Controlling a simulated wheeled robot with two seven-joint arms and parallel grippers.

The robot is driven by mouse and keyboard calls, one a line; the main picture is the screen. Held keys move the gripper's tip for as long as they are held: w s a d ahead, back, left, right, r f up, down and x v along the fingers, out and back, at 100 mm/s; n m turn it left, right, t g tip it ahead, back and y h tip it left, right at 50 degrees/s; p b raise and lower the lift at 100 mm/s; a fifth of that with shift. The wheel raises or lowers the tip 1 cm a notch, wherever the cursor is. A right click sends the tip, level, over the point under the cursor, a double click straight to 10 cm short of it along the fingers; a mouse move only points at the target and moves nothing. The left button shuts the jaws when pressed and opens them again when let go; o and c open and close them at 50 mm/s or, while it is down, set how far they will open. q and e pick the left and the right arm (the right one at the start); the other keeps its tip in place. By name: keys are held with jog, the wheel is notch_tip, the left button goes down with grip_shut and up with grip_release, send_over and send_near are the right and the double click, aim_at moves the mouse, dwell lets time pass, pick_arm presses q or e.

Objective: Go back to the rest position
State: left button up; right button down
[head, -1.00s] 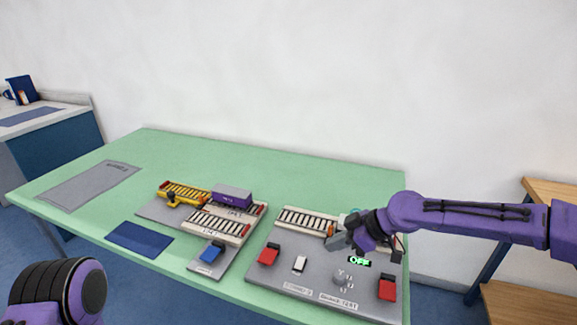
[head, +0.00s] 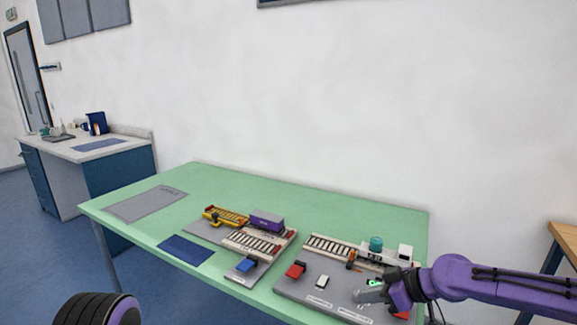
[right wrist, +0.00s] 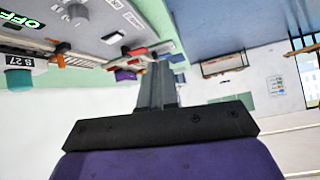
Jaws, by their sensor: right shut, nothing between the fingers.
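My right gripper (head: 368,296) is over the front right of the larger grey crane board (head: 288,288), its arm coming in from the right. Its fingers are closed together with nothing between them; they also show in the right wrist view (right wrist: 157,86). It hides part of the board's controls. A green display (head: 375,283) sits just beside the gripper and reads OFF in the right wrist view (right wrist: 18,20). Only a rounded part of my left arm shows at the bottom left; the left gripper is out of view.
The green table (head: 300,190) also holds a smaller crane board with a yellow crane (head: 225,217) and purple container (head: 266,220), a blue mat (head: 187,249) and a grey mat (head: 147,204). The table's back is clear.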

notch_tip(320, 180, down, 11)
jog(key=s+a+m+t+h, duration=0.2)
jog(key=a+m+t+h, duration=0.1)
jog(key=m, duration=1)
jog(key=s+d+f+m+g+h, duration=0.1)
jog(key=s+d+f+m+h, duration=0.35)
jog(key=s+f, duration=0.55)
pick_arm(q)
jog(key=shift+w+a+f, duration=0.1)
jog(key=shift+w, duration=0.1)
pick_arm(e)
jog(key=s+d+f+g+h, duration=0.1)
jog(key=s+d+f, duration=0.1)
jog(key=s, duration=0.5)
jog(key=s+d+f+g+h, duration=0.1)
jog(key=s+d+f+g, duration=0.1)
jog(key=s, duration=0.6)
jog(key=s+d+f+g+h, duration=0.1)
jog(key=s+d+f+h, duration=0.1)
jog(key=s+d+f, duration=0.2)
jog(key=s+d+n, duration=0.1)
jog(key=s, duration=0.2)
jog(key=shift+s+d, duration=0.25)
